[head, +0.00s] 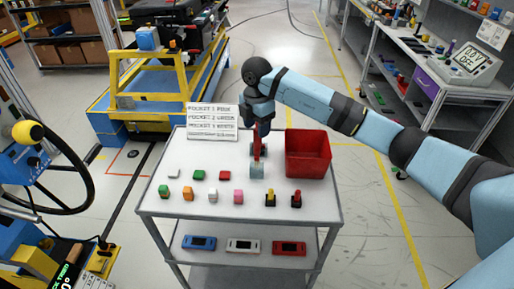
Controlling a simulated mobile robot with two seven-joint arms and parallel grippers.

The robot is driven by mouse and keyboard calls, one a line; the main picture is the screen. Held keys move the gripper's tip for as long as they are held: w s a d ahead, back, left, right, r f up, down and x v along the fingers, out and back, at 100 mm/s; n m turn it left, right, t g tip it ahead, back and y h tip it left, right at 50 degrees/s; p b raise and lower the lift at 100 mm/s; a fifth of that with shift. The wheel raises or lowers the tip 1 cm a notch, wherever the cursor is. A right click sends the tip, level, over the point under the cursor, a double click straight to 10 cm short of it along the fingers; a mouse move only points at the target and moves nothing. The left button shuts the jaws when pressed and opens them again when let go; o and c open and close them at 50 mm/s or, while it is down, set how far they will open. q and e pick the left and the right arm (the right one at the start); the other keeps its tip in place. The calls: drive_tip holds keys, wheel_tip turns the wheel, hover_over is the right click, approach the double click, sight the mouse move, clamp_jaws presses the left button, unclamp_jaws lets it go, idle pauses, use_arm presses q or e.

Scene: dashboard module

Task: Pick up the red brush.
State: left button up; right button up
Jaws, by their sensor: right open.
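A slim red upright thing (257,146), which looks like the red brush, stands toward the back of the white table (157,202). Its lower end meets a small pale teal block or cup (257,173); I cannot tell whether it is inside or behind it. My right gripper (258,151) comes down from above, open, with dark fingers around or close beside the red shaft. Contact is too small to tell. The gripper hides the upper part of the red thing. My left gripper is not in view.
A red bin (308,153) stands close right of the gripper. Several small coloured blocks and two dark-based pieces (270,198) (296,199) line the front. A white text board (212,122) stands behind. Coloured devices (243,245) lie on the lower shelf.

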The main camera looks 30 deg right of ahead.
sight(257, 148)
drive_tip(key=f, duration=0.2)
drive_tip(key=f+p, duration=0.1)
drive_tip(key=f, duration=0.2)
drive_tip(key=shift+w+d+f, duration=0.25)
drive_tip(key=shift+w+f, duration=0.1)
drive_tip(key=shift+w, duration=0.05)
clamp_jaws()
